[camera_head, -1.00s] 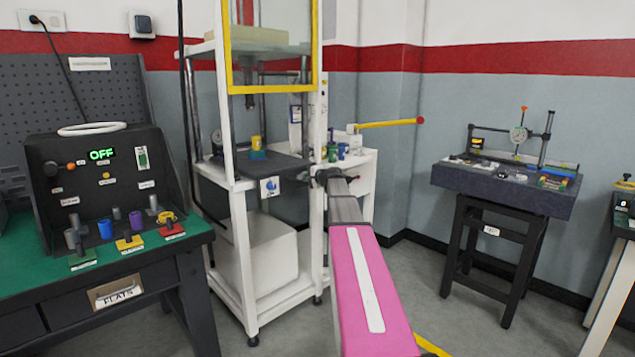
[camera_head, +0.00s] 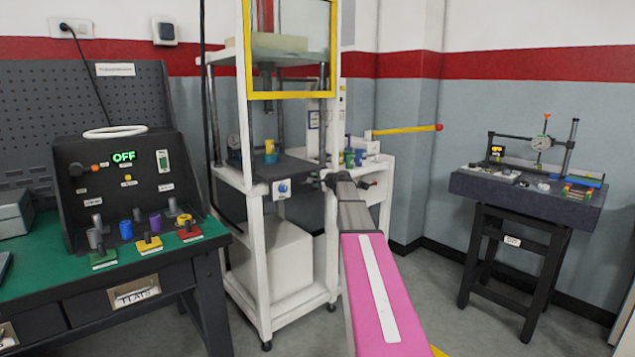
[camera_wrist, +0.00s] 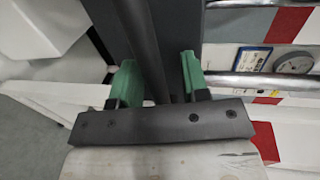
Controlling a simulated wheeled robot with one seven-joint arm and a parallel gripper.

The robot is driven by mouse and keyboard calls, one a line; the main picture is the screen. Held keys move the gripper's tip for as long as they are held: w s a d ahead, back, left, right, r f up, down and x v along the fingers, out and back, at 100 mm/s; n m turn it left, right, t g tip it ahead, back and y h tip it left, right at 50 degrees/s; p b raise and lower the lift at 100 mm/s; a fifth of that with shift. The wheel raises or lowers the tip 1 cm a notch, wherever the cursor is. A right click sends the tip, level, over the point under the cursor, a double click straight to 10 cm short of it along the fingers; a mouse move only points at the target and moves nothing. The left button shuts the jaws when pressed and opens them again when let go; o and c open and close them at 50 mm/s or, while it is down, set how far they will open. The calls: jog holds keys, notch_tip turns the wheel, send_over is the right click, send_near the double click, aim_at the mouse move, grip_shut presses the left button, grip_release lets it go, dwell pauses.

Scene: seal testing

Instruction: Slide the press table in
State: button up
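The press table (camera_head: 296,167) is a dark flat plate inside the white press frame (camera_head: 257,225). A blue and white label (camera_head: 282,188) is on its front. A small yellow and blue part (camera_head: 270,150) stands on the plate. My gripper (camera_head: 323,181) is at the plate's front right corner, at the end of my outstretched arm. In the wrist view, its two green fingers (camera_wrist: 158,85) are apart, on either side of a dark bar (camera_wrist: 145,45). I cannot tell whether both fingers press on the bar.
A yellow-edged guard (camera_head: 290,95) hangs above the plate. A yellow lever with a red knob (camera_head: 439,127) sticks out behind. The green bench with its control box (camera_head: 125,185) is at left, and a dark measuring table (camera_head: 530,195) at right. The floor between is clear.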

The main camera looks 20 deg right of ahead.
jog(key=shift+s, duration=0.1)
jog(key=v, duration=1)
jog(key=shift+s+d, duration=0.15)
jog(key=shift+s, duration=0.2)
dwell(1.2)
